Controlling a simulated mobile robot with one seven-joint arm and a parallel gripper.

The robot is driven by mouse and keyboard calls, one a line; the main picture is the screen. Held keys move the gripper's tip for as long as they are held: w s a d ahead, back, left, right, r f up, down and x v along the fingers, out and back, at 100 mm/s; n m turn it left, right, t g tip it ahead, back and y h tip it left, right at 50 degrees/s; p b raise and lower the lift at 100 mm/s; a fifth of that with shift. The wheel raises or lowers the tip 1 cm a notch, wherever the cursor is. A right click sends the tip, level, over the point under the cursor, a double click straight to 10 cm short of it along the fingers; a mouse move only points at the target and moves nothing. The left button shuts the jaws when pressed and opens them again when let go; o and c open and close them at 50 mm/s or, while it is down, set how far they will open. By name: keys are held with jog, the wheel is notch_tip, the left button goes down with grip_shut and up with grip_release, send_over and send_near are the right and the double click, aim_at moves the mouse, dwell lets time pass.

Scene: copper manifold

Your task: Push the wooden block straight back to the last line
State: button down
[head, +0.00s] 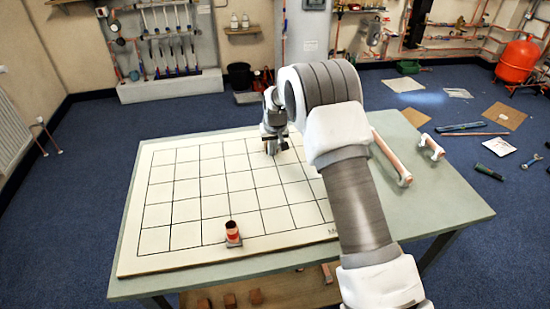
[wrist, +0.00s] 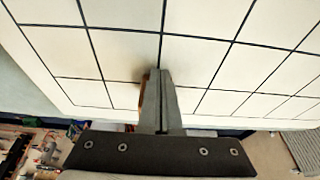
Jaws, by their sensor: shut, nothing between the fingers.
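The white gridded board (head: 158,215) lies on the green-grey table, with black lines marking squares. My gripper (head: 271,152) is low over the board's far rows, right of the middle. In the wrist view my gripper (wrist: 160,74) is shut, its fingers together near the board's edge rows. A narrow brown sliver (wrist: 143,92), seemingly the wooden block, shows beside the fingers. Most of it is hidden behind them, so I cannot tell whether they touch it. In the head view I cannot make out the block behind my gripper.
A short copper-coloured cylinder (head: 232,232) stands on a small base near the board's front edge. Copper pipe pieces with white ends (head: 390,157) lie on the table's right side. Several small wooden pieces (head: 230,300) sit on the shelf below. The board's left side is clear.

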jog(key=shift+w+a+p, duration=0.1)
jog(key=shift+w+a, duration=0.15)
jog(key=shift+w, duration=1.1)
jog(key=shift+w+a+p, duration=0.1)
jog(key=shift+w+a, duration=0.2)
jog(key=shift+w, duration=1.05)
jog(key=shift+w+a+p, duration=0.1)
jog(key=shift+w+a, duration=0.15)
jog(key=shift+w, duration=1.1)
jog(key=shift+s, duration=0.1)
